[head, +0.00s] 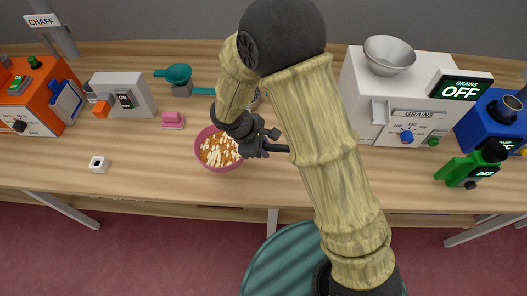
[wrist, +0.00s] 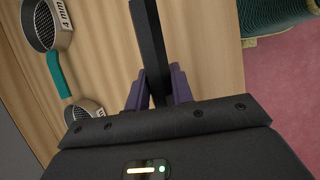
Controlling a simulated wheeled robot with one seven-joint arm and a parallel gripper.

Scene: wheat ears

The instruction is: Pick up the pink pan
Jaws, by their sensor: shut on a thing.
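The pink pan (head: 197,150) is at the middle of the table in the head view, holding orange and white bits. A black bar, seemingly its handle, runs out to the right. My gripper (head: 262,150) is shut on this bar, right of the pan's bowl. In the wrist view the black handle (wrist: 150,45) runs between the purple fingers of my gripper (wrist: 158,90). The pan's bowl is out of the wrist view. I cannot tell whether the pan touches the table or hangs just above it.
A metal sieve marked 4 mm (wrist: 45,25) with a teal handle lies nearby, beside another metal sieve (wrist: 85,112). A teal scoop (head: 178,74), a small pink object (head: 173,121) and a white cube (head: 98,164) are on the table (head: 140,185). Machines stand on both sides.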

